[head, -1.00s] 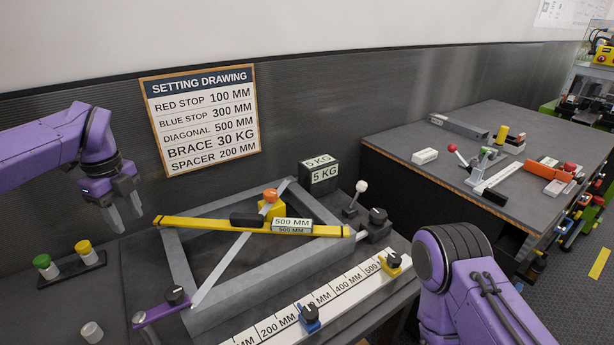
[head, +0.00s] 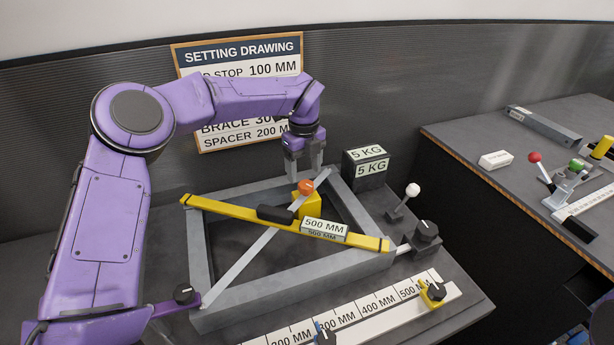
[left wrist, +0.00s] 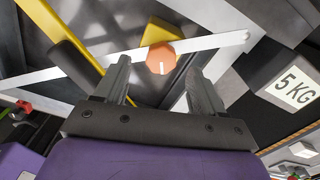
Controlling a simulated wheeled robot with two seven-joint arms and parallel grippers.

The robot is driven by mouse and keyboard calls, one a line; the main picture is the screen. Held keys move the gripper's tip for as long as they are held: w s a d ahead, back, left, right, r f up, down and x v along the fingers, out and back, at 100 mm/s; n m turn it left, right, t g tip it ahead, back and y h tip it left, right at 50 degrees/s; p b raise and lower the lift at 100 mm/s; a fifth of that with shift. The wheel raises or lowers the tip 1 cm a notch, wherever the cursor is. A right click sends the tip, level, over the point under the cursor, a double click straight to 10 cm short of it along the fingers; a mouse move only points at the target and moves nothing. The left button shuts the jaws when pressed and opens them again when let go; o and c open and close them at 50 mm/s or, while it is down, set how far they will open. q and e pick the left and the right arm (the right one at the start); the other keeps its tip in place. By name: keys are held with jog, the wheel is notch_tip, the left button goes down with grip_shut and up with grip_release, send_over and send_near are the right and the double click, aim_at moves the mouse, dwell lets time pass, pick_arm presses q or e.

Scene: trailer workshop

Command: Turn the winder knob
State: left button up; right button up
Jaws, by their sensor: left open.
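My left gripper (head: 304,172) is open and points down, just above and behind an orange knob (head: 305,187) on a yellow block (head: 311,206). In the left wrist view the orange knob (left wrist: 161,58) with its white mark shows between the open fingertips (left wrist: 160,72), apart from both. A black knob (head: 426,232) with a white mark stands at the right corner of the grey frame (head: 250,306), beside a white-ball lever (head: 412,190). Nothing is labelled as the winder, so I cannot tell which knob it is. My right gripper is out of view.
A yellow bar (head: 230,211) and a pale diagonal strip (head: 238,267) cross the frame. A 5 KG block (head: 365,170) stands right of my gripper. A white scale (head: 385,305) lies in front. My left arm covers the left side and part of the drawing (head: 236,51).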

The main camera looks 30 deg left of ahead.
aim_at(305, 183)
pick_arm(q)
jog(key=f, duration=0.4)
jog(key=shift+w+d+p, duration=0.15)
jog(key=shift+w+p, duration=0.05)
jog(key=shift+p, duration=0.15)
jog(key=shift+s+f, duration=0.1)
jog(key=shift+f, duration=0.15)
jog(key=c, duration=1.1)
jog(key=shift+o, duration=0.2)
